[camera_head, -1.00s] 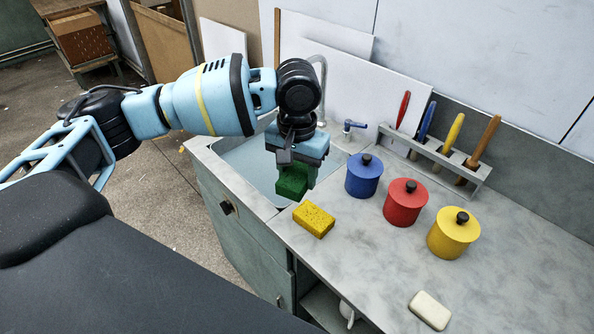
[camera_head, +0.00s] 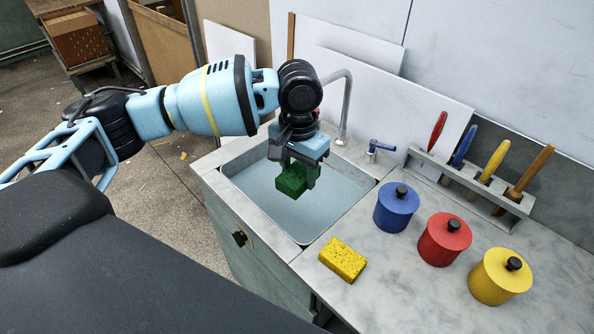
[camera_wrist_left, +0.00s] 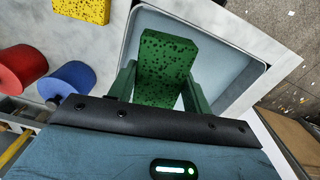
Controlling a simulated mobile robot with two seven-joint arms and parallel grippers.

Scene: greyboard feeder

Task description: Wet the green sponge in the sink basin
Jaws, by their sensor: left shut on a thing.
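The green sponge (camera_head: 291,181) is held in my left gripper (camera_head: 300,172), which is shut on it. It also shows between the green fingers in the left wrist view (camera_wrist_left: 166,68). The sponge hangs over the sink basin (camera_head: 325,218), inside its outline as seen from the head. How far it is above the basin floor I cannot tell exactly. The basin looks pale blue-grey; whether it holds water I cannot tell. A curved metal faucet (camera_head: 347,100) stands behind the gripper, with a blue-handled tap (camera_head: 381,147) to its right. My right gripper is not in view.
A yellow sponge (camera_head: 343,260) lies on the counter by the basin's front right corner. Blue (camera_head: 396,209), red (camera_head: 444,240) and yellow (camera_head: 499,277) lidded pots stand to the right. A rack (camera_head: 468,183) of colored-handled tools stands behind them.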

